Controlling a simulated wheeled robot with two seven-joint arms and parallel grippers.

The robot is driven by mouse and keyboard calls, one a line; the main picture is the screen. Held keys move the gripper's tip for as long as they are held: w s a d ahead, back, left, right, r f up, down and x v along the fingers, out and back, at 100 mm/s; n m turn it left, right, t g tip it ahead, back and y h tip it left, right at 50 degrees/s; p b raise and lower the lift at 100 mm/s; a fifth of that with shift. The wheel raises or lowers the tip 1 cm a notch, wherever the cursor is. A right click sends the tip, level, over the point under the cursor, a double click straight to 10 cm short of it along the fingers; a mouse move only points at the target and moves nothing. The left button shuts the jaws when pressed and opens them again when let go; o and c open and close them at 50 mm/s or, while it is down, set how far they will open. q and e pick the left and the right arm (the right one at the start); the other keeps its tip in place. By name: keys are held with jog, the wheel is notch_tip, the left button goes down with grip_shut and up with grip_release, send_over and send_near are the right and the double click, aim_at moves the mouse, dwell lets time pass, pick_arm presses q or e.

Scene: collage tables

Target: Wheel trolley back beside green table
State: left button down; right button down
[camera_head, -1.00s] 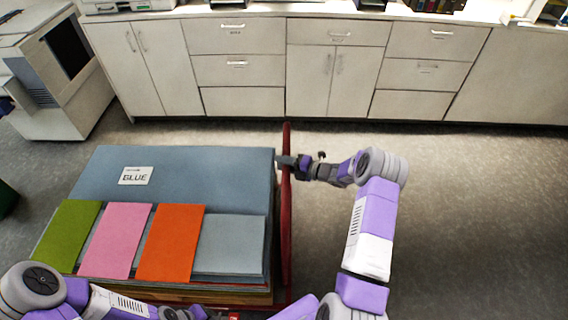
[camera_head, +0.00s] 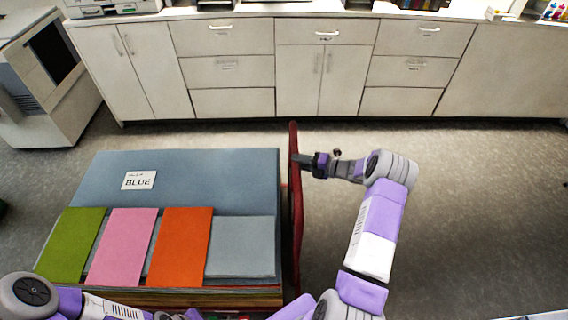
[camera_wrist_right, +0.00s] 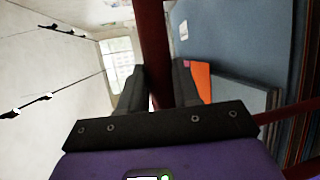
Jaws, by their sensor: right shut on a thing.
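The trolley shows in the head view as a flat load of stacked sheets with a red upright rail (camera_head: 296,190) along its right side. My right gripper (camera_head: 301,160) is shut on this rail. In the right wrist view the dark red bar (camera_wrist_right: 155,50) runs between the two fingers (camera_wrist_right: 157,88). My left arm comes in at the bottom left, in front of the load. Its gripper (camera_head: 180,315) is only partly visible at the bottom edge, and its jaws are hidden. I cannot make out a green table.
The load carries a large blue sheet (camera_head: 210,175) labelled BLUE and green, pink, orange and grey-blue sheets. White cabinets (camera_head: 320,75) line the back wall. A white machine (camera_head: 45,85) stands at the left. The floor (camera_head: 480,210) right of the trolley is clear. A pale edge (camera_head: 545,316) shows bottom right.

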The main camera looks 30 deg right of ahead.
jog(key=shift+s+d+f, duration=0.15)
jog(key=shift+s, duration=0.1)
jog(key=c, duration=1.1)
grip_release()
jog(key=shift+w, duration=0.1)
jog(key=o, duration=0.3)
jog(key=shift+w+f, duration=0.1)
jog(key=shift+w, duration=0.05)
jog(key=v, duration=0.7)
jog(key=shift+s, duration=0.3)
jog(key=shift+w+d+r, duration=0.1)
jog(key=shift+d+r, duration=0.1)
